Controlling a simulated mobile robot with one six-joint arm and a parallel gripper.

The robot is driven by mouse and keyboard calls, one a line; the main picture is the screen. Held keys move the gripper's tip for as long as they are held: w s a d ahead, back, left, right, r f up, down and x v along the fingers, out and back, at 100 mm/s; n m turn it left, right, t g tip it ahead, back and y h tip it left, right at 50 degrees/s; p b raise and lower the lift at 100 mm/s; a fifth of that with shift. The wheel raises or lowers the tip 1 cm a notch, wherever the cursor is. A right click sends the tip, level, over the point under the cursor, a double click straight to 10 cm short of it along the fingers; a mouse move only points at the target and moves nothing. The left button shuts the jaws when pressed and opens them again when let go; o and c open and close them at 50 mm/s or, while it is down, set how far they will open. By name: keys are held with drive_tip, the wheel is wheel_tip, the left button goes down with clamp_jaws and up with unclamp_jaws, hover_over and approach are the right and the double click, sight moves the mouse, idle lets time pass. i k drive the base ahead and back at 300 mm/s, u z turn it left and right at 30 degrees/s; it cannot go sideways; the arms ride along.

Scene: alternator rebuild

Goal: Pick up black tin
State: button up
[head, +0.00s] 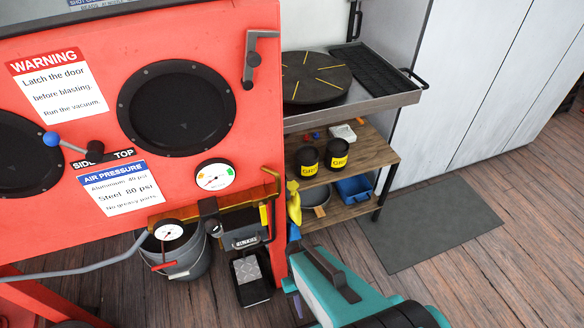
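Two black tins with yellow labels stand upright side by side on the wooden middle shelf of the cart. The left black tin (307,160) is a little nearer than the right black tin (337,152). The label lettering is too small to read surely. A teal and dark arm part, seemingly mine, reaches in at the bottom, below and in front of the cart. I cannot make out my gripper's fingers, and nothing is seen touching either tin.
A red blasting cabinet (255,125) fills the left, its gauge and pedal near the cart. Above the tins is a metal top (375,101) with a round dark plate (315,78). A white item (343,132) sits behind them; a blue bin (354,189) is below. A grey mat (430,225) lies right.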

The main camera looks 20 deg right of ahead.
sight(307, 156)
drive_tip(key=z, duration=1.3)
drive_tip(key=k, duration=0.1)
drive_tip(key=u, duration=2.8)
drive_tip(key=k, duration=0.25)
drive_tip(key=u, duration=1.8)
drive_tip(key=k, duration=1.95)
drive_tip(key=z, duration=0.4)
